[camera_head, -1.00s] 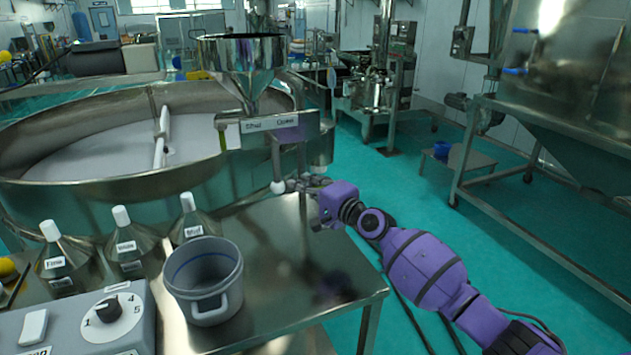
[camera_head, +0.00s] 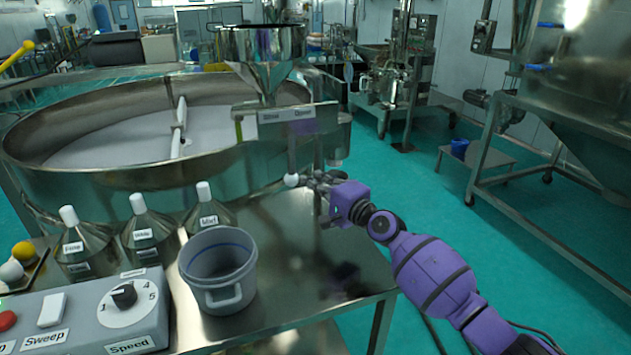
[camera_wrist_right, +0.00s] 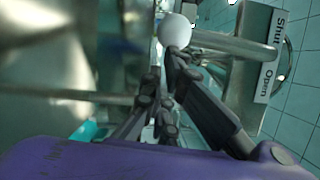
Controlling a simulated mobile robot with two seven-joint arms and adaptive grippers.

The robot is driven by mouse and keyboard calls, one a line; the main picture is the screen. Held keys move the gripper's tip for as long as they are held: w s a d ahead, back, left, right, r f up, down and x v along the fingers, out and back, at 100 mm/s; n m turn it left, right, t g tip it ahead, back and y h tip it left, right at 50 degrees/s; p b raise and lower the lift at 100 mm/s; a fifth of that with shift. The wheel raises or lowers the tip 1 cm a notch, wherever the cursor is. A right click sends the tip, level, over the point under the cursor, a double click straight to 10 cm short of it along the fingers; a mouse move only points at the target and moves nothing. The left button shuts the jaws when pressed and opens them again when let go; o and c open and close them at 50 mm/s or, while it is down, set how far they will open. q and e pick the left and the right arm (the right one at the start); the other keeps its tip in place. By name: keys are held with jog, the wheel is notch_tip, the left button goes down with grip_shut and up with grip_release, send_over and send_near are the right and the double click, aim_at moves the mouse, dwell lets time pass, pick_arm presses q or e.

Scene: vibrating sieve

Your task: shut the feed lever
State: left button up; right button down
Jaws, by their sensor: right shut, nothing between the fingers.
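The feed lever is a metal rod with a white ball knob (camera_head: 291,180), hanging below the steel feed hopper (camera_head: 262,45). A label plate (camera_head: 286,115) behind its upper end reads "Shut" at left and "Open" at right; the rod hangs between the two words. My right gripper (camera_head: 313,178) is shut and empty, just right of the knob. In the right wrist view the knob (camera_wrist_right: 175,30) is at the fingertips (camera_wrist_right: 168,70); whether they touch is unclear. The rod runs right from it towards the label (camera_wrist_right: 269,55). My left gripper is out of view.
The steel table (camera_head: 330,265) carries a grey bucket (camera_head: 218,285), several labelled cone flasks (camera_head: 150,235) and a control box with a speed dial (camera_head: 124,296). The large round sieve (camera_head: 110,185) stands behind. Open floor lies to the right.

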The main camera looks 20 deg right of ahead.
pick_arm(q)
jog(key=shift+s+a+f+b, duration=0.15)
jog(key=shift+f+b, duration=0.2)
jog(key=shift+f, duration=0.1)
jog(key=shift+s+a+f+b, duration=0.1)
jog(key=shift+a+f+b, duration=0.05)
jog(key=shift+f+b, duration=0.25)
pick_arm(e)
jog(key=a+m+t, duration=0.2)
jog(key=a+m, duration=0.5)
jog(key=a, duration=0.2)
jog(key=shift+s+a, duration=0.15)
jog(key=shift+a, duration=0.25)
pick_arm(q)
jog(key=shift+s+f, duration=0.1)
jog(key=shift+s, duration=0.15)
pick_arm(e)
jog(key=shift+t, duration=0.3)
